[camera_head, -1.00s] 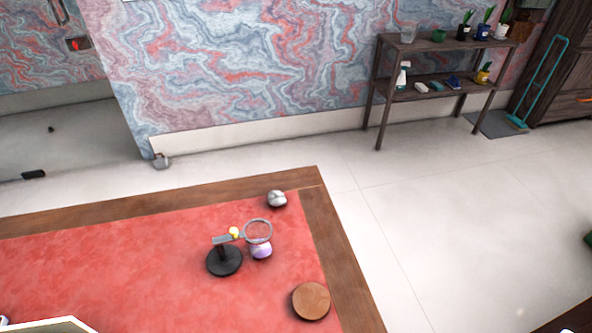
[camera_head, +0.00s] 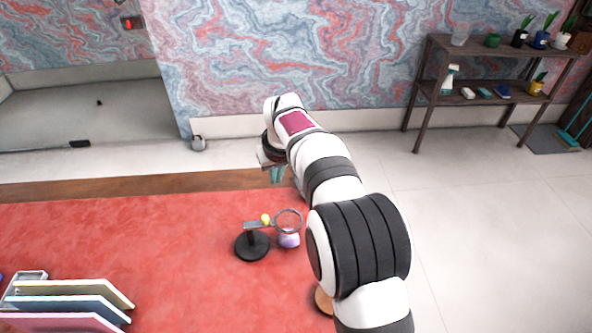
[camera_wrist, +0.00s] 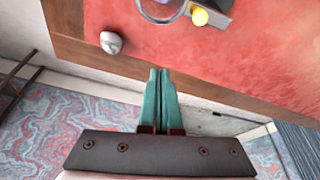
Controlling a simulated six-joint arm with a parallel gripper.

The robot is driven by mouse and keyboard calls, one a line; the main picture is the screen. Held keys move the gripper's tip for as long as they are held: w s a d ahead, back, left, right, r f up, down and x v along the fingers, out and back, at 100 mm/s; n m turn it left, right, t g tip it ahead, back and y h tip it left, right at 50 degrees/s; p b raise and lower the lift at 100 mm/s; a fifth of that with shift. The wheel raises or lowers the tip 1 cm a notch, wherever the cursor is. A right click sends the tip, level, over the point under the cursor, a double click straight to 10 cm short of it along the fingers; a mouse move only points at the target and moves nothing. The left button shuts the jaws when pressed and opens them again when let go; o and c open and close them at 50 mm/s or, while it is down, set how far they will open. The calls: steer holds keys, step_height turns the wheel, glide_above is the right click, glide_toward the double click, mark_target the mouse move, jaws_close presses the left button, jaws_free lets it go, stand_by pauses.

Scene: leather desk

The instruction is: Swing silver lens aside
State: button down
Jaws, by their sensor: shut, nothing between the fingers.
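The silver lens (camera_head: 277,214) is a round ring on a grey arm with a yellow knob (camera_head: 265,218), carried by a stand with a round black base (camera_head: 252,247). The ring is over a purple-and-white round object (camera_head: 289,240). In the wrist view, the ring (camera_wrist: 147,16) and yellow knob (camera_wrist: 199,17) show at the top edge, partly cut off. My gripper (camera_head: 277,175) is beyond the lens near the desk's far edge, apart from it. In the wrist view, its teal fingers (camera_wrist: 159,75) are together and empty.
A grey-white rounded object (camera_wrist: 111,42) lies near the desk corner, hidden by my arm in the head view. A round wooden disc (camera_head: 323,301) is mostly behind my arm. Upright folders (camera_head: 75,301) stand at front left.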

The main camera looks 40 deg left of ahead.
mark_target(273, 220)
step_height(273, 220, down, 8)
steer(key=d, duration=0.1)
steer(key=shift+s+d+r, duration=0.15)
steer(key=shift+s+r, duration=0.05)
steer(key=shift+s, duration=0.1)
stand_by(0.4)
steer(key=shift+d+m, duration=0.3)
steer(key=shift+m, duration=0.1)
